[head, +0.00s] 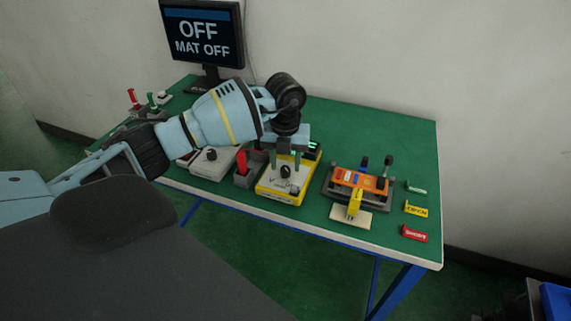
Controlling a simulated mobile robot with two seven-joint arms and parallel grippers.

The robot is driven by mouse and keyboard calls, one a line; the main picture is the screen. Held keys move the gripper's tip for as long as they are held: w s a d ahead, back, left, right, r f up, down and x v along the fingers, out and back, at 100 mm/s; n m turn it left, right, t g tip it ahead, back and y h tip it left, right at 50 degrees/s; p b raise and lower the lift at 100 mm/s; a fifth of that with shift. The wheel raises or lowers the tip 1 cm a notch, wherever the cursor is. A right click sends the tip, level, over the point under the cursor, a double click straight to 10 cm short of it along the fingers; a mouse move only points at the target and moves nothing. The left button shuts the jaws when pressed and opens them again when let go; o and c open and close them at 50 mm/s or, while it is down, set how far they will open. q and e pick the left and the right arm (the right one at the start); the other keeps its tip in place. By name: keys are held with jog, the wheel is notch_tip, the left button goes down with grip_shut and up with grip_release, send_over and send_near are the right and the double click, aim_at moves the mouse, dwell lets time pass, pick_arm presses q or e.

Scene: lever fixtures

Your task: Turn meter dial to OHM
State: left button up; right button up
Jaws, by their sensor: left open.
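The yellow-framed meter (268,195) stands on the green table, right of its middle. Its pale face carries a small black dial (285,171). The dial's pointer is too small to read. My left gripper (285,160) reaches in from the left and points down over the meter, its two fingers apart near the dial. I cannot tell whether they touch it. The gripper and wrist hide the back of the meter. The monitor (202,36) behind reads OFF and MAT OFF. My right gripper is out of view.
A grey box with a black knob (206,155) and a red lever (241,162) stand left of the meter. An orange lever fixture (360,181) with a yellow handle stands to the right. Green, yellow and red tags (415,235) lie near the right edge. The back right of the table (390,132) is clear.

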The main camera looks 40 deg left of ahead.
pick_arm(q)
jog(key=shift+f, duration=0.65)
grip_shut()
jog(key=shift+m, duration=1.4)
jog(key=m, duration=0.4)
jog(key=shift+m, duration=0.9)
